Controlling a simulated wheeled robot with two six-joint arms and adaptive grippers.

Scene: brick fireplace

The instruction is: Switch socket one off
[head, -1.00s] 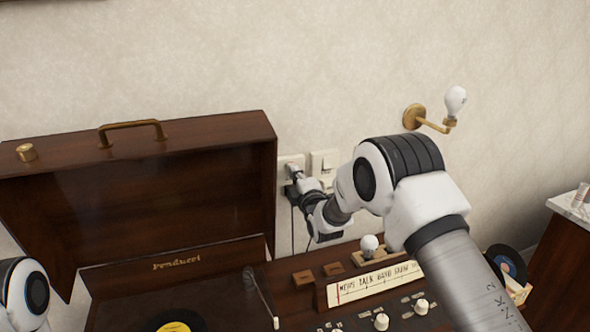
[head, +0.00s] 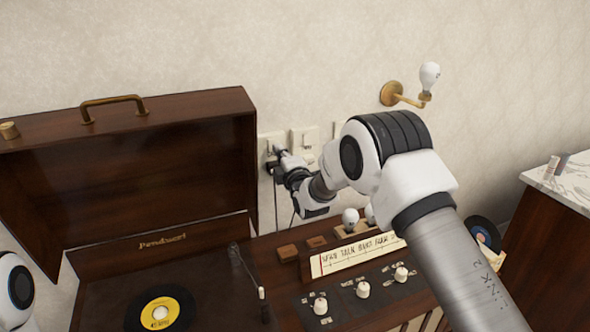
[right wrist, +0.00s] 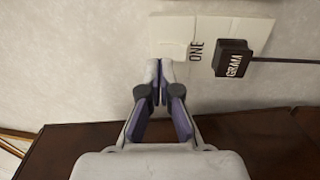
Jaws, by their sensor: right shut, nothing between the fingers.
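Socket one is the white wall plate (right wrist: 184,26) printed ONE in the right wrist view, with a black plug (right wrist: 234,58) marked GRAM in it. In the head view, the leftmost plate (head: 264,144) on the wall is partly behind my right gripper (head: 279,152). In the right wrist view, the gripper's fingertips (right wrist: 159,64) are together and empty, over the plate's lower left part. I cannot tell whether they touch it. My left gripper is out of view; only part of that arm shows at lower left.
More wall plates (head: 305,136) are to the right. An open wooden record player case (head: 130,180) stands left, below the sockets. A control panel (head: 335,300) with knobs is in front, under my right arm. A brass wall lamp (head: 429,76) is at upper right.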

